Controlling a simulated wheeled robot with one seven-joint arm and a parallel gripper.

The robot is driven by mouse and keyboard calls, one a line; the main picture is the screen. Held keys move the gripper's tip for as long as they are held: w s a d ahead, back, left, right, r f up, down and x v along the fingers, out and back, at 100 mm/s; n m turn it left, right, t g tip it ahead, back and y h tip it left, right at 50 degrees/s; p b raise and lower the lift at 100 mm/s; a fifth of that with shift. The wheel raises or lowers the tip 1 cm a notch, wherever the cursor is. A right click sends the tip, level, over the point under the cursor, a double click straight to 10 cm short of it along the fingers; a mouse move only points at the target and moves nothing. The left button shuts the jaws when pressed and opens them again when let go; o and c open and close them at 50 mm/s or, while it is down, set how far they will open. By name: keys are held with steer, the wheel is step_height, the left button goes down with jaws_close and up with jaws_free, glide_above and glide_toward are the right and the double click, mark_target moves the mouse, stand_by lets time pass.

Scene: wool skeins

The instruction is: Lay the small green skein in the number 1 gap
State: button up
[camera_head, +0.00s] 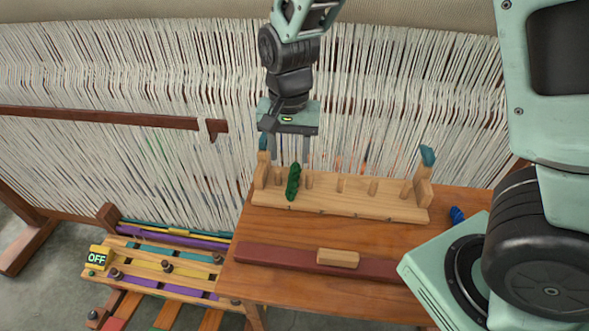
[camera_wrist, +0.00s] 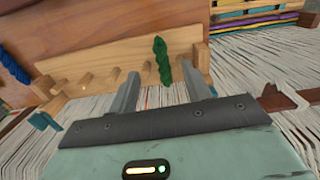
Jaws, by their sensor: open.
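The small green skein (camera_head: 293,182) lies across the wooden peg rack (camera_head: 350,205), between the leftmost peg and the second peg in the head view. It also shows in the wrist view (camera_wrist: 161,62), upright in the picture against the rack (camera_wrist: 110,57). My gripper (camera_head: 291,163) is open and empty, with its fingers pointing down just above the back of the rack at the skein's end. In the wrist view my gripper (camera_wrist: 160,72) has a finger either side of the skein, with space at both sides. I cannot read any gap numbers.
Teal-topped posts (camera_head: 427,157) stand at the rack's ends. A blue skein (camera_head: 457,215) lies on the table (camera_head: 300,285) to the right. A dark red bar (camera_head: 270,256) with a wooden block (camera_head: 338,258) lies in front. Loom threads (camera_head: 390,90) hang close behind.

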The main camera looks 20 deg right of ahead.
steer(key=s+a+r+n, duration=0.3)
steer(key=s+n, duration=0.4)
steer(key=s, duration=0.3)
steer(key=s+a+r+n, duration=0.3)
steer(key=s+n, duration=0.4)
steer(key=s, duration=0.3)
steer(key=shift+s+r+y, duration=0.3)
steer(key=shift+s, duration=0.05)
